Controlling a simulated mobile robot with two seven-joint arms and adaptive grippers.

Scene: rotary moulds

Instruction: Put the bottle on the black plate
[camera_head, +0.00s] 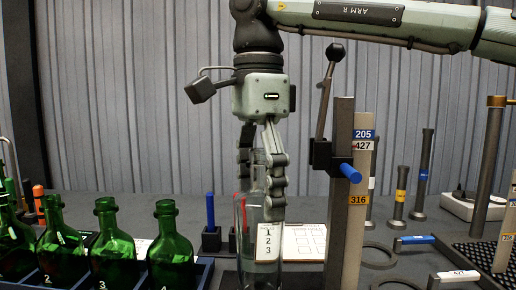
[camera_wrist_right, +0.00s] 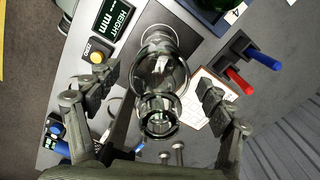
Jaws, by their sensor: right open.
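A clear glass bottle (camera_head: 262,250) stands upright at the bottom centre of the head view. In the right wrist view the bottle (camera_wrist_right: 158,72) shows from above, its mouth towards the camera. My right gripper (camera_head: 259,190) points down over it. Its fingers are open, one on each side of the bottle's upper part; in the wrist view both fingers (camera_wrist_right: 155,92) are apart from the glass. A dark flat surface (camera_head: 230,279) shows at the bottle's foot, cut by the picture's lower edge; I cannot tell whether it is the black plate. My left gripper is out of view.
Several green bottles (camera_head: 112,250) stand in a blue-edged rack at left. A post with a lever and blue knob (camera_head: 341,180) rises close right of the bottle. A numbered white card (camera_head: 303,242) lies behind it. A height display (camera_wrist_right: 116,18) shows in the wrist view.

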